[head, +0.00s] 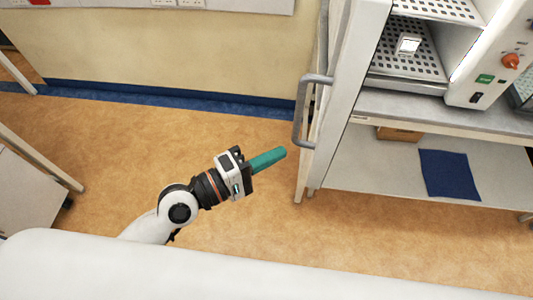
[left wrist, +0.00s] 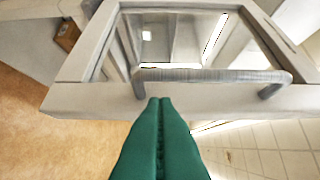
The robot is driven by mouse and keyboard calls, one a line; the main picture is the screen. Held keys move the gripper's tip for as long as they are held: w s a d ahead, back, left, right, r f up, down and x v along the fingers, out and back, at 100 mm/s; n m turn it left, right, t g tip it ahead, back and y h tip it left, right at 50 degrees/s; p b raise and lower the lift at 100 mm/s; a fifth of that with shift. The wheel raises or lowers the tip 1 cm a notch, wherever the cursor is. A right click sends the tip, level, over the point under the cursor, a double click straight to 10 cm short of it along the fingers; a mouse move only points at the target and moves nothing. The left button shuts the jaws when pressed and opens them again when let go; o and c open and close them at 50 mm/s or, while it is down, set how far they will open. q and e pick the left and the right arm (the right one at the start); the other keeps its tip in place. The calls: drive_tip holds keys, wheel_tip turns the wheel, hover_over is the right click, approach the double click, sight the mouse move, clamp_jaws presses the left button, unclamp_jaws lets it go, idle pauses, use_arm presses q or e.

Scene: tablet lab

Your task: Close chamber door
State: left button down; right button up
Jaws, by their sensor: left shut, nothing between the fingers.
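The chamber (head: 470,62) stands at the upper right in the head view, with perforated shelves inside. Its door (head: 347,80) is open, swung out toward me and seen nearly edge-on. A grey bar handle (head: 298,115) is on the door's left side. My left gripper (head: 284,152) has green fingers, shut and empty, just left of the door's near end and below the handle. In the left wrist view the fingertips (left wrist: 160,101) point at the door frame (left wrist: 105,99), close to the handle (left wrist: 212,75); contact cannot be told. My right gripper is out of view.
A small white item (head: 409,43) lies on a perforated shelf in the chamber. A bench (head: 450,118) carries the chamber, with a blue mat (head: 449,174) and a brown box (head: 399,134) on its lower shelf. The floor around my left arm is clear.

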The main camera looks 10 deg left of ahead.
sight(301, 144)
use_arm(q)
drive_tip(key=p+x, duration=0.1)
drive_tip(key=x, duration=0.4)
drive_tip(key=shift+w+d+r+p, duration=0.1)
drive_tip(key=shift+d+r+p, duration=0.05)
drive_tip(key=shift+d+p, duration=0.2)
drive_tip(key=shift+w+d, duration=0.3)
